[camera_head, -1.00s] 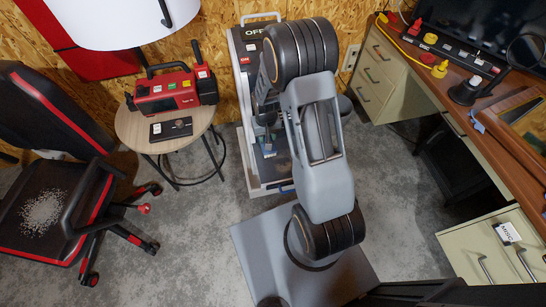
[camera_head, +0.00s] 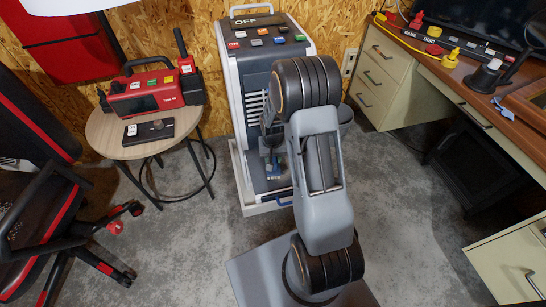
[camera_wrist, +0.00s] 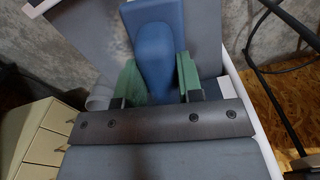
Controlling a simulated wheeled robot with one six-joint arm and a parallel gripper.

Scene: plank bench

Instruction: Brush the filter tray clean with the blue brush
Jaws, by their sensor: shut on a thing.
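My gripper (camera_head: 270,139) is shut on the blue brush (camera_wrist: 155,45); the wrist view shows its blue body between my green finger pads (camera_wrist: 156,84). In the head view the brush (camera_head: 272,166) hangs low in front of the grey-and-white machine, partly hidden by my arm. What looks like the filter tray (camera_head: 259,184) is the dark, sloping lower part of the machine, with a blue handle (camera_head: 285,202) at its front. I cannot tell whether the bristles touch it, or how dirty it is.
The machine's top (camera_head: 262,35) carries an OFF display and several coloured buttons. A round stool (camera_head: 105,141) with a red device (camera_head: 154,92) stands at the left, beside a black-and-red chair (camera_head: 40,215). A desk with drawers (camera_head: 388,72) stands at the right. Bare floor (camera_head: 185,245) lies between.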

